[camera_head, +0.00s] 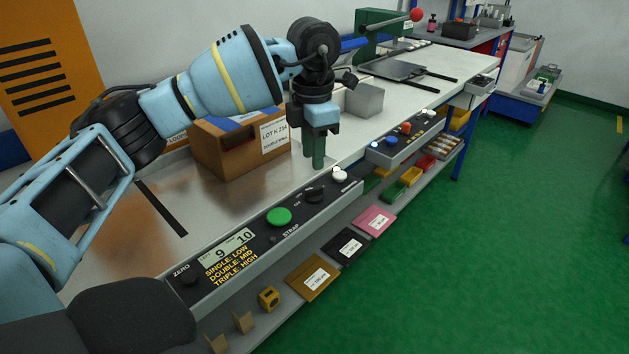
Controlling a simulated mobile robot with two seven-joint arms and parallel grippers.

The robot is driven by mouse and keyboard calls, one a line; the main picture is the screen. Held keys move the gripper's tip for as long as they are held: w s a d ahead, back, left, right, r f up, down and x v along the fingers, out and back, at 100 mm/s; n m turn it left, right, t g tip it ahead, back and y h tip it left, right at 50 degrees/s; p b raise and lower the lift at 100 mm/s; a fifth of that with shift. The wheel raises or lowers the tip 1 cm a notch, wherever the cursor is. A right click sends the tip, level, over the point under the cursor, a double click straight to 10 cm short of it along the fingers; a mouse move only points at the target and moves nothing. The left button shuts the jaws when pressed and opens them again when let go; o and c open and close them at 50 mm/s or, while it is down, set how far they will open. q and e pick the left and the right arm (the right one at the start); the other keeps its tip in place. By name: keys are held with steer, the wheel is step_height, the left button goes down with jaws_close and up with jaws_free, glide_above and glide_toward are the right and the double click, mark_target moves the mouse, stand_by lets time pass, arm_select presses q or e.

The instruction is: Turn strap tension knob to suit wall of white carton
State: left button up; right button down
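My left gripper (314,152) points down with green fingertips together and nothing visible between them. It is behind and above the strap panel (235,288), beside the brown carton (222,150). The black knob (314,194) on the panel lies below and in front of the fingertips, apart from them. Its pointer setting is too small to read. The carton's white label (275,136) reads LOT K 234, with DOUBLE WALL beneath. The panel legend reads SINGLE: LOW, DOUBLE: MID, TRIPLE: HIGH. No clearly white carton shows. My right gripper is not in view.
The panel also bears a green button (279,216), a white knob (340,174), a ZERO knob (189,278) and a display (228,248). A grey block (364,100) stands behind the gripper. A lower shelf holds packets and bins. The green floor at right is clear.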

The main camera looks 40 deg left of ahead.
mark_target(313, 188)
arm_select(q)
steer(key=shift+f, duration=3.95)
steer(key=shift+d, duration=0.1)
jaws_close()
